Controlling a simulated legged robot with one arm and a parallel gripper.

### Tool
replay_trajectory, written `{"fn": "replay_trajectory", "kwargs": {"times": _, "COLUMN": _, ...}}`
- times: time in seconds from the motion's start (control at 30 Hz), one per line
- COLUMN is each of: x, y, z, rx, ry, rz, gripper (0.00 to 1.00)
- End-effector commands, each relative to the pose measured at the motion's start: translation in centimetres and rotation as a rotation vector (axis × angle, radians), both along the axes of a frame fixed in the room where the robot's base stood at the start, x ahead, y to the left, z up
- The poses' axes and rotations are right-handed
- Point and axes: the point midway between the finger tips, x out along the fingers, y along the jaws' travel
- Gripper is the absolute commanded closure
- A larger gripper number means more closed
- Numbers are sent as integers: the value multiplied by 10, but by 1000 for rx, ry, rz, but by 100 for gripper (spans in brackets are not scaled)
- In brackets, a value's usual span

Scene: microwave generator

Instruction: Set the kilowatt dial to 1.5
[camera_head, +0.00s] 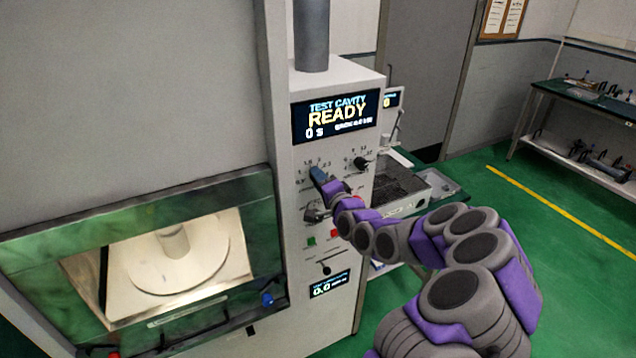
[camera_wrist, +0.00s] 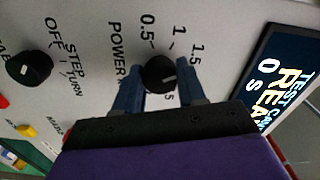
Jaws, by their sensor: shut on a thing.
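The kilowatt dial (camera_wrist: 158,74) is a round black knob with a short white mark, on the pale panel under the word POWER. Labels 0.5, 1 and 1.5 (camera_wrist: 197,55) are readable around it; a lower label is partly hidden by my gripper. The white mark points to the right in the wrist view, below the 1.5 label; its exact reading is hard to tell. My gripper (camera_wrist: 158,88) has its two blue fingers on either side of the knob, shut on it. In the head view my gripper (camera_head: 318,178) covers most of the dial.
A display (camera_head: 336,117) reading TEST CAVITY READY sits above the dial. Another black knob (camera_wrist: 29,68) marked OFF and STEP is on the same panel. A second dial (camera_head: 361,163) is to the right. Red and green buttons (camera_head: 311,240) and a small lower display (camera_head: 330,284) are below.

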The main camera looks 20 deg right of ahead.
Motion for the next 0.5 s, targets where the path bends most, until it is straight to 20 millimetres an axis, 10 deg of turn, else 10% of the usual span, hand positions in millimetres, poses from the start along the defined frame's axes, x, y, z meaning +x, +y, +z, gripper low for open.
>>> {"fn": "replay_trajectory", "kwargs": {"times": 0.5, "x": 0, "y": -4, "z": 0, "rx": 99, "ry": 2, "rz": -6, "gripper": 91}}
